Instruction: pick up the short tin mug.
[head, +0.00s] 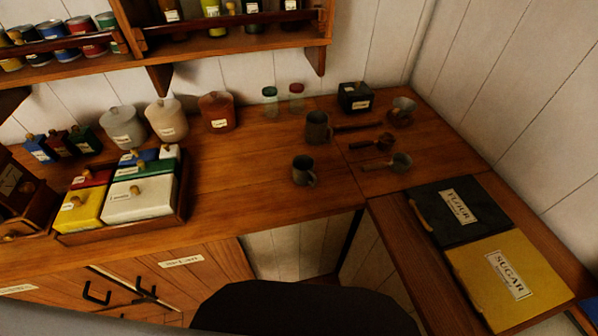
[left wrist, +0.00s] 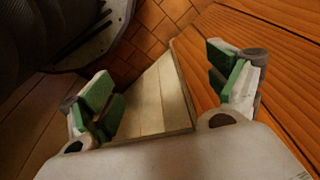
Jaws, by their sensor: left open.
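Two grey tin mugs stand upright on the wooden counter in the head view. The front one, the short tin mug (head: 303,170), looks smaller, with its handle to the right. The taller tin mug (head: 318,127) stands just behind it. My left gripper (left wrist: 165,97) shows only in the left wrist view, its green-padded fingers spread wide with nothing between them. No mug is in the left wrist view, so its distance from the mugs cannot be told. My right gripper is in neither view.
Several scoops and ladles (head: 401,162) lie right of the mugs. A black box (head: 355,97) and two small jars stand behind. Canisters (head: 218,112) and a tray of lidded boxes (head: 187,190) are to the left. The counter left of the short mug is clear.

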